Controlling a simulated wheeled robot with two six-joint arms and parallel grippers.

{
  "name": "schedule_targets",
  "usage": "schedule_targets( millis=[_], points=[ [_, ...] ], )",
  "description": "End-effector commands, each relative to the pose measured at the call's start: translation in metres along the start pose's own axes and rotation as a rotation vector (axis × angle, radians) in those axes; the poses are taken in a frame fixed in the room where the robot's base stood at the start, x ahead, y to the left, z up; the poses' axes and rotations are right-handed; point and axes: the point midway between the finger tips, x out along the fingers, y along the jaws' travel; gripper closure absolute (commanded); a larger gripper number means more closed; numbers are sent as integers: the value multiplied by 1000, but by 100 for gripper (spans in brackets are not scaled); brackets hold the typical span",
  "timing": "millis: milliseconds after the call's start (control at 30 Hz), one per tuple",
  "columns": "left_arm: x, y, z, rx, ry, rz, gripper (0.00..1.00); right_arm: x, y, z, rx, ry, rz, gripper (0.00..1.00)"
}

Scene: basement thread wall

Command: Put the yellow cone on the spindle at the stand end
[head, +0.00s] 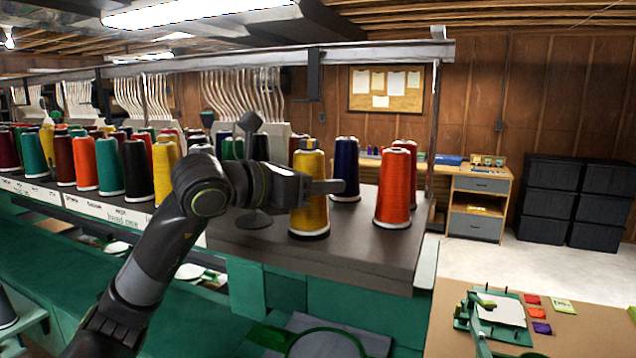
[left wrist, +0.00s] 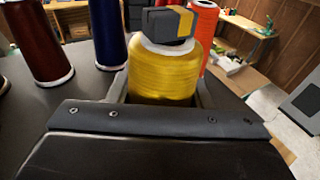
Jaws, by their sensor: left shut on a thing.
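The yellow cone (head: 309,212) is upright at the stand end (head: 350,250), a dark flat top near its front edge. My left gripper (head: 312,187) is shut around the cone's upper part. In the left wrist view the yellow cone (left wrist: 163,75) stands between the fingers, with a dark block with a yellow stripe (left wrist: 167,25) at its top. I cannot tell whether the cone's base touches the surface. A dark round foot (head: 254,220) with a post above it stands left of the cone, partly behind my arm; it may be a spindle. My right gripper is not in view.
A navy cone (head: 345,170) and a red-orange cone (head: 393,190) stand close behind and to the right. A long row of coloured cones (head: 85,165) runs left. A metal post (head: 432,130) rises at the stand's right edge. A work table (head: 590,335) is at lower right.

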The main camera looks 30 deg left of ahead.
Motion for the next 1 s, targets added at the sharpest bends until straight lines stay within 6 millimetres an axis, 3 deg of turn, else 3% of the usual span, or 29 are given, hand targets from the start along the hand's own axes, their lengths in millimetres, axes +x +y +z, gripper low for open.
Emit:
schedule_targets(
  millis=[167,200,367,767,1000],
  points=[
    [0,0,0,0,-1,0,81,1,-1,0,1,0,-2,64],
    [0,0,0,0,-1,0,51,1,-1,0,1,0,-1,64],
    [0,0,0,0,-1,0,30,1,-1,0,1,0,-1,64],
    [-4,1,-2,2,0,2,30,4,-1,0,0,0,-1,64],
    [-25,1,-3,5,-1,5,30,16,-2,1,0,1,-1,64]
  ],
)
